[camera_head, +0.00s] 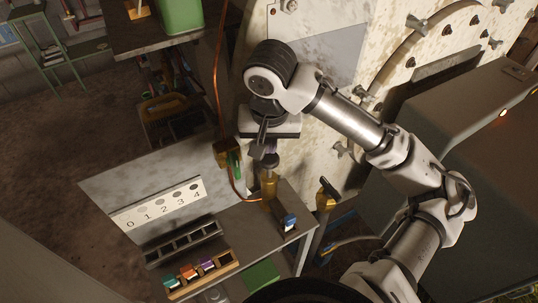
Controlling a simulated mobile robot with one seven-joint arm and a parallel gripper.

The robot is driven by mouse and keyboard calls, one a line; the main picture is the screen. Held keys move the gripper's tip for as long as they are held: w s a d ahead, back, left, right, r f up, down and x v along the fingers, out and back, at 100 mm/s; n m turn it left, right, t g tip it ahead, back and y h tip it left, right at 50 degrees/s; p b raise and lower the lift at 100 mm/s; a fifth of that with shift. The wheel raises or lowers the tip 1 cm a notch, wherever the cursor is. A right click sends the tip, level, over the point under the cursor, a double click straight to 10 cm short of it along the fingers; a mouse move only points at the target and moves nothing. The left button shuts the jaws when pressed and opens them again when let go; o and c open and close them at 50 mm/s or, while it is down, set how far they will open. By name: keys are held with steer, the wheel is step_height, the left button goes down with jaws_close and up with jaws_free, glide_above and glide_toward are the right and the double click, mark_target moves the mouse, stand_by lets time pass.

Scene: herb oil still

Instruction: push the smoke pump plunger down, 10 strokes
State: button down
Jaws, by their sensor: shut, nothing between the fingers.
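The smoke pump (269,186) is a small upright brass cylinder at the back of the work table, near the middle of the view. Its plunger shows as a dark knob (270,160) on top. My gripper (263,142) points down over the pump with its fingers shut and nothing held. The fingertips are at or just above the knob. I cannot tell whether they touch it, and the plunger rod is partly hidden.
A numbered grey-spot card (165,203), a dark slotted rack (185,243) and a wooden holder with coloured pieces (202,273) lie left of the pump. A copper tube (217,85) runs beside my gripper. A blue-topped item (290,222) stands right. A large pale vessel (415,50) stands behind.

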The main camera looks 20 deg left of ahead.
mark_target(270, 158)
step_height(270, 158, up, 6)
stand_by(0.5)
steer(key=shift+r, duration=0.1)
stand_by(0.4)
